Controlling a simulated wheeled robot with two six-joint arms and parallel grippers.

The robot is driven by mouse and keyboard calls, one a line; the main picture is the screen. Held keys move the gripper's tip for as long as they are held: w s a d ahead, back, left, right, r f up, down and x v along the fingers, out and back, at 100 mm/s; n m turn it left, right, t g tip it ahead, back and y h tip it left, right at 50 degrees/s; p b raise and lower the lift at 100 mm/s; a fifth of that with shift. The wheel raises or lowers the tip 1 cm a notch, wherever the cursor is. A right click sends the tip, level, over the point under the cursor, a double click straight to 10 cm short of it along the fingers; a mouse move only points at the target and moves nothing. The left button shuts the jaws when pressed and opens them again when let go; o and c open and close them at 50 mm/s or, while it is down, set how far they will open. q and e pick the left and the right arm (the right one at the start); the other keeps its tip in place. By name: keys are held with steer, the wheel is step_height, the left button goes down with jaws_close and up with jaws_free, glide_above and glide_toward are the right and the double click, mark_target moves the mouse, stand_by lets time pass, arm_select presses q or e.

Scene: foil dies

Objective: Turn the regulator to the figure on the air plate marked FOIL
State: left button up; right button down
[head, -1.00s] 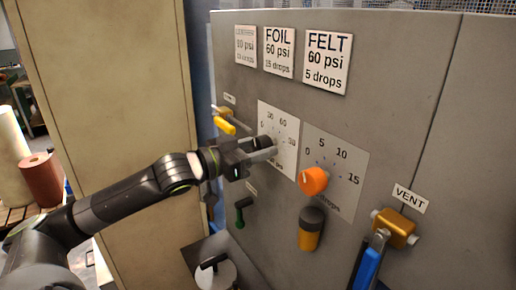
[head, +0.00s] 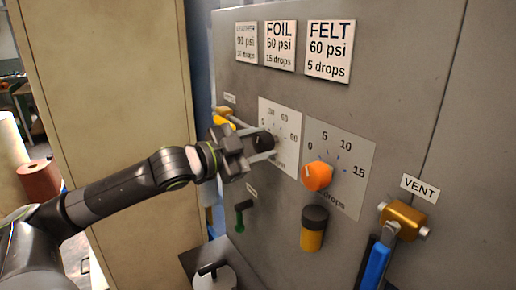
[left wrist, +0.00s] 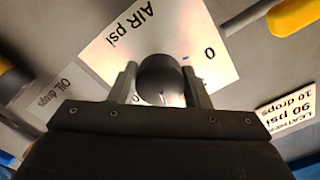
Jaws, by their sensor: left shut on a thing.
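The FOIL plate (head: 280,46) is at the top of the grey panel in the head view and reads 60 psi, 15 drops. Below it is the white air dial plate (head: 291,113), with 30, 60 and 90 visible. It also shows in the left wrist view, marked AIR psi (left wrist: 128,38). My left gripper (head: 264,147) is shut on the dark regulator knob (head: 262,139). In the left wrist view the round knob (left wrist: 160,76) sits between the two fingers. I cannot tell which figure the knob points to. My right gripper is out of view.
An orange oil knob (head: 317,176) on its drops plate (head: 352,170) is just right. A yellow-handled valve (head: 222,120) is behind my wrist. A green handle (head: 240,220), a black-and-yellow part (head: 313,230) and the brass VENT valve (head: 402,219) with blue lever (head: 375,265) are lower.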

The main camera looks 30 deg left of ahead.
arm_select(q)
steer(key=shift+m, duration=0.4)
steer(key=shift+a, duration=0.1)
steer(key=o, duration=1)
steer(key=shift+w, duration=0.3)
steer(key=shift+s, duration=0.2)
